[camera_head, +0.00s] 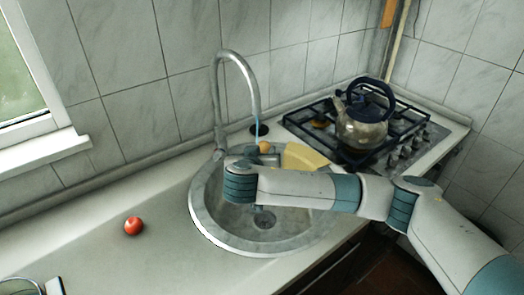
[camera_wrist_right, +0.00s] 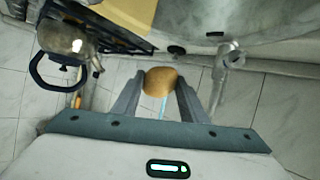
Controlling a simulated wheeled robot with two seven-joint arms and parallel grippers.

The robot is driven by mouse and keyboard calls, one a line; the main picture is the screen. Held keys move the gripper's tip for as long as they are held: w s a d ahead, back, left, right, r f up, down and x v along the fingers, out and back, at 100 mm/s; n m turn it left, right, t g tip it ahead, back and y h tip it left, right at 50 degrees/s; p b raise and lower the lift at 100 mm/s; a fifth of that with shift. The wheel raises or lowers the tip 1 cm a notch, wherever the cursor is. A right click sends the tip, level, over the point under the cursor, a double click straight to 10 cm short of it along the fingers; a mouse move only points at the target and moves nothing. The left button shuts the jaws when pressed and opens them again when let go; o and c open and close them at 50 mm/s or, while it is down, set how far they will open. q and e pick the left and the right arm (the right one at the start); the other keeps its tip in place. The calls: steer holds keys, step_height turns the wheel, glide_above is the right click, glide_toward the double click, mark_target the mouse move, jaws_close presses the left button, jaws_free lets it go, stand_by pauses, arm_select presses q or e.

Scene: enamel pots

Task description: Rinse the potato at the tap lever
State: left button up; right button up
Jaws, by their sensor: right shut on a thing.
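The brown potato (camera_head: 264,147) is held above the sink (camera_head: 210,228). In the right wrist view the potato (camera_wrist_right: 160,81) sits between the two fingertips of my right gripper (camera_wrist_right: 158,84), which is shut on it. In the head view my right gripper (camera_head: 261,152) is mostly hidden behind its own wrist. The tall curved metal tap (camera_head: 217,95) stands behind the sink, and a thin blue water stream (camera_head: 257,130) falls from its spout close to the potato. I cannot tell whether the water touches the potato.
A kettle (camera_head: 361,132) stands on the hob (camera_head: 425,140) at right. A yellow block-like thing (camera_head: 305,157) lies at the sink's right rim. A round red thing (camera_head: 133,226) sits on the counter (camera_head: 95,250), left of the sink. A partly cut-off object (camera_head: 20,287) is at bottom left.

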steer(key=shift+s, duration=0.1)
stand_by(0.5)
